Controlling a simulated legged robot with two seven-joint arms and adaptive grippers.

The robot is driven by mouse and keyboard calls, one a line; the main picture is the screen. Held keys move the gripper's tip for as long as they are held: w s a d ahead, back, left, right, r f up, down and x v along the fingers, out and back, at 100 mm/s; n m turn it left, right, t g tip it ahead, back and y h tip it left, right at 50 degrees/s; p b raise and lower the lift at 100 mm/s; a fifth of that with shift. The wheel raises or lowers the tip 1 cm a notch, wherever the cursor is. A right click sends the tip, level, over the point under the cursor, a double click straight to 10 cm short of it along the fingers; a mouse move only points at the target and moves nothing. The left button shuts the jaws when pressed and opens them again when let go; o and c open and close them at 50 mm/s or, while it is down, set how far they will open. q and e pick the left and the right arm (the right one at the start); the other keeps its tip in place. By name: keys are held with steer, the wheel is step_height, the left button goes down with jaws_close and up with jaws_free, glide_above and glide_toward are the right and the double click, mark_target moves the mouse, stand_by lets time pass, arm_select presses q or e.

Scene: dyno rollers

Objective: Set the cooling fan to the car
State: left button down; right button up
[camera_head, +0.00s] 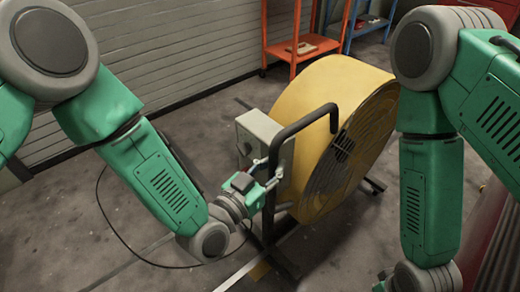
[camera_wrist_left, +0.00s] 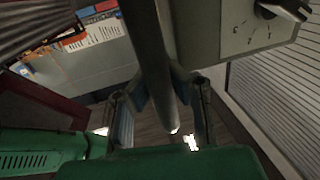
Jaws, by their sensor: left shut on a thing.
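The cooling fan (camera_head: 322,92) is a large yellow drum with a dark grille facing right, standing on a dark floor frame. A grey control box (camera_head: 262,138) is on its near left side, and a black bent-tube handle (camera_head: 305,122) rises beside it. My left gripper (camera_head: 266,187) is shut on the upright part of this handle. In the left wrist view the handle (camera_wrist_left: 150,50) runs down between the two fingers (camera_wrist_left: 162,110), with the control box (camera_wrist_left: 245,28) and its black knob at upper right. My right gripper is out of view. I cannot identify a car for certain.
An orange shelf (camera_head: 295,45) and a blue shelf (camera_head: 367,22) stand behind the fan. A ribbed grey wall (camera_head: 170,45) is at the back left. A dark cable (camera_head: 108,222) lies on the floor. A red object (camera_head: 488,225) is at the right edge.

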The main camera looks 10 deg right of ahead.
arm_select(q)
steer(key=shift+s+d+f+p, duration=0.1)
steer(key=shift+s+d, duration=0.25)
steer(key=shift+s, duration=0.3)
steer(key=shift+s+d+f+p, duration=0.15)
steer(key=shift+s+d, duration=0.15)
steer(key=shift+s, duration=0.3)
steer(key=shift+s+d+p, duration=0.1)
steer(key=shift+s+d, duration=0.25)
steer(key=shift+s, duration=0.3)
steer(key=c, duration=1.6)
jaws_free()
steer(key=shift+s, duration=0.1)
steer(key=shift+o, duration=0.9)
steer(key=shift+s+a+r, duration=0.1)
steer(key=shift+r, duration=0.05)
steer(key=shift+a, duration=0.1)
steer(key=v, duration=1.2)
